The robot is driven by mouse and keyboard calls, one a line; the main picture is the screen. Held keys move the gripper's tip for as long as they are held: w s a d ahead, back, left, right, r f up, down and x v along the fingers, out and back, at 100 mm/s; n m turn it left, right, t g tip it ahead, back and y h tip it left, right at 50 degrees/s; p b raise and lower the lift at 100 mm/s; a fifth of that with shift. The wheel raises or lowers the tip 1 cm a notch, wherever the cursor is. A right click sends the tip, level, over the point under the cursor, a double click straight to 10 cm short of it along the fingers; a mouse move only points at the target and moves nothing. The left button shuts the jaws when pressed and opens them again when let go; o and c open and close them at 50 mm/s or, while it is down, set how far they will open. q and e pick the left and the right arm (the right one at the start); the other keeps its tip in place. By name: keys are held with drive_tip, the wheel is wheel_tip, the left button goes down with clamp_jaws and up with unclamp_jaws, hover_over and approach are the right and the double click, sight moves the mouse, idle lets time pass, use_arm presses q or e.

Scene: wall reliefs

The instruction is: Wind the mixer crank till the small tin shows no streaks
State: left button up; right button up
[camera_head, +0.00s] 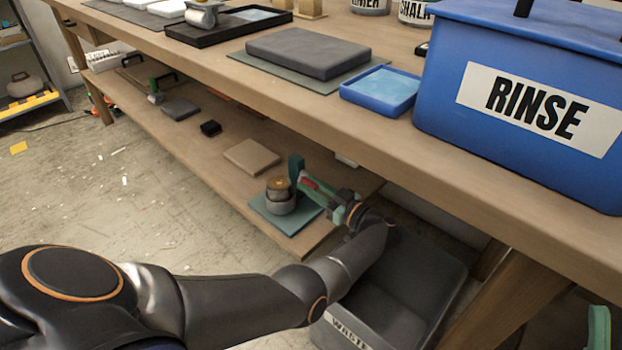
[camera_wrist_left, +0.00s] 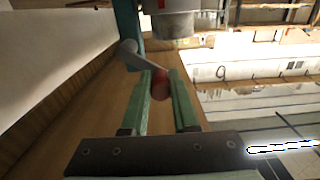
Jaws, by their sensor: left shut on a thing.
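The mixer stands on a teal mat (camera_head: 296,220) on the lower shelf, with a green upright (camera_head: 296,168) beside a small round grey holder (camera_head: 281,206). The small tin, with a brownish top (camera_head: 279,187), appears to sit in it; any streaks are too small to tell. My left gripper (camera_head: 308,184) reaches in from the right of the mixer. In the left wrist view its green fingers are shut on the red crank knob (camera_wrist_left: 160,84), at the end of a grey crank arm (camera_wrist_left: 130,52). A green tip (camera_head: 598,328) at the lower right looks like my right gripper, mostly cut off.
The bench top overhangs the shelf and carries a blue RINSE tub (camera_head: 440,90), a blue tray (camera_head: 347,92) and a grey slab (camera_head: 310,52). A grey WASTE bin (camera_head: 440,290) stands under my left forearm. A tan block (camera_head: 251,156) lies left of the mixer.

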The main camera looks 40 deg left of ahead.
use_arm(q)
drive_tip(key=shift+s+f, duration=0.25)
drive_tip(key=shift+f, duration=0.3)
drive_tip(key=shift+s+f, duration=0.25)
drive_tip(key=shift+f, duration=0.3)
drive_tip(key=shift+w+a+f+b, duration=0.1)
drive_tip(key=shift+w+f+b, duration=0.1)
drive_tip(key=shift+f+b, duration=1.25)
drive_tip(key=shift+r, duration=0.15)
drive_tip(key=o, duration=0.7)
drive_tip(key=shift+s+d, duration=0.15)
drive_tip(key=shift+d, duration=1.4)
drive_tip(key=shift+s+d, duration=0.1)
drive_tip(key=shift+d, duration=1.4)
